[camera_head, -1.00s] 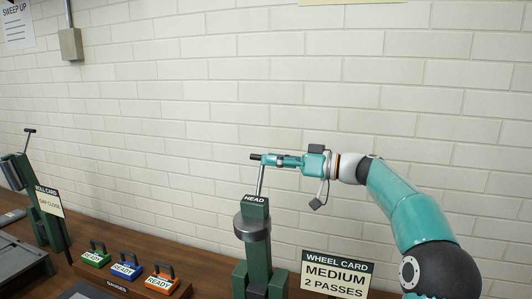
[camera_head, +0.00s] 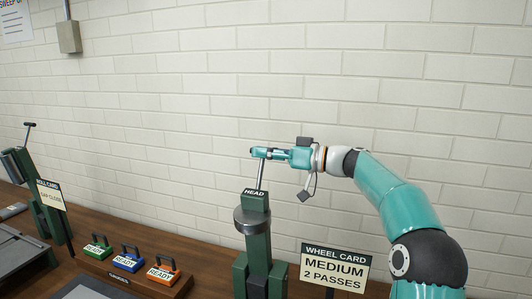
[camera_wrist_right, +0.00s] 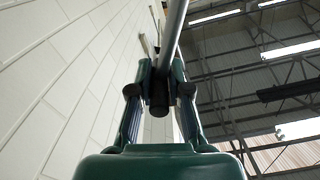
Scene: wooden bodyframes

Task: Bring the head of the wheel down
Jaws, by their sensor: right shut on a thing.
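The wheel stand is a green post with a grey round collar (camera_head: 252,219) and a top block labelled HEAD (camera_head: 255,194). A thin grey lever (camera_head: 261,175) rises nearly upright from this block. My right gripper (camera_head: 259,153) reaches in from the right and is shut on the lever's top end. In the right wrist view its two fingers (camera_wrist_right: 160,92) sit either side of a dark grip (camera_wrist_right: 158,103), with the grey rod (camera_wrist_right: 172,35) running up the picture. The wheel's lower part is cut off by the head view's bottom edge. My left gripper is not in view.
A wheel card (camera_head: 335,269) reading MEDIUM, 2 PASSES stands right of the post. Left are several READY blocks with handles, one of them blue (camera_head: 128,262), and another green machine (camera_head: 45,215) with a card. A brick wall stands behind; the space above the bench is open.

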